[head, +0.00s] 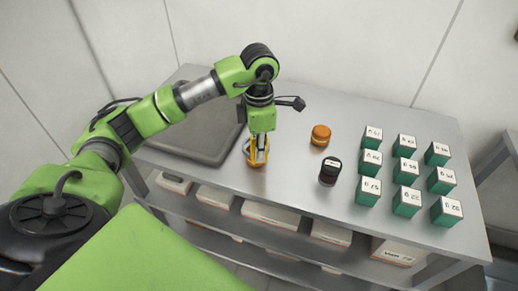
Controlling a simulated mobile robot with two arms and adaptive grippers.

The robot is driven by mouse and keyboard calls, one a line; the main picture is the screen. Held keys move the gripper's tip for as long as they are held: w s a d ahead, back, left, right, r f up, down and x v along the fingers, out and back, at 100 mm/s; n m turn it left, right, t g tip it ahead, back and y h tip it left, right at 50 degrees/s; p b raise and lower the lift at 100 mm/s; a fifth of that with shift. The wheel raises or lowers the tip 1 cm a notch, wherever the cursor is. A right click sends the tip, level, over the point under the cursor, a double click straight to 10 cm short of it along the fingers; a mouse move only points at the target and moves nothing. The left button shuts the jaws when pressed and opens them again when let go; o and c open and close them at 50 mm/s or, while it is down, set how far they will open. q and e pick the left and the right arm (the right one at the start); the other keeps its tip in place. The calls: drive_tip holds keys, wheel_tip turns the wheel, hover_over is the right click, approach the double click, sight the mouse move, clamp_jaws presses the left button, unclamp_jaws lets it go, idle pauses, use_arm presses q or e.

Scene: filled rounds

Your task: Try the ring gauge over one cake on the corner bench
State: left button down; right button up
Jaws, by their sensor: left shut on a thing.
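My left gripper (257,160) points down over the steel bench (290,113), just right of the grey tray. It is shut on a small yellow-orange thing (258,155), which looks like the ring gauge, low over or touching the bench top. The fingers hide most of it. I cannot tell whether it is around a cake. A round orange-brown piece (320,135), which looks like a cake, sits on the bench to the right of the gripper, apart from it. My right gripper is not in view.
A dark jar with a black lid (330,170) stands in front of the orange piece. Several green boxes with white labelled tops (406,172) stand in rows at the right. A grey tray (190,143) lies at the left. White boxes (271,214) fill the shelf below.

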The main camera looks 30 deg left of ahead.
use_arm(q)
drive_tip(key=shift+f+b, duration=0.45)
drive_tip(key=shift+f, duration=0.1)
drive_tip(key=shift+f+b, duration=0.85)
drive_tip(key=shift+f, duration=0.15)
drive_tip(key=shift+f, duration=0.15)
idle(0.5)
drive_tip(key=c, duration=1.9)
unclamp_jaws()
drive_tip(key=shift+o, duration=0.6)
drive_tip(key=o, duration=0.3)
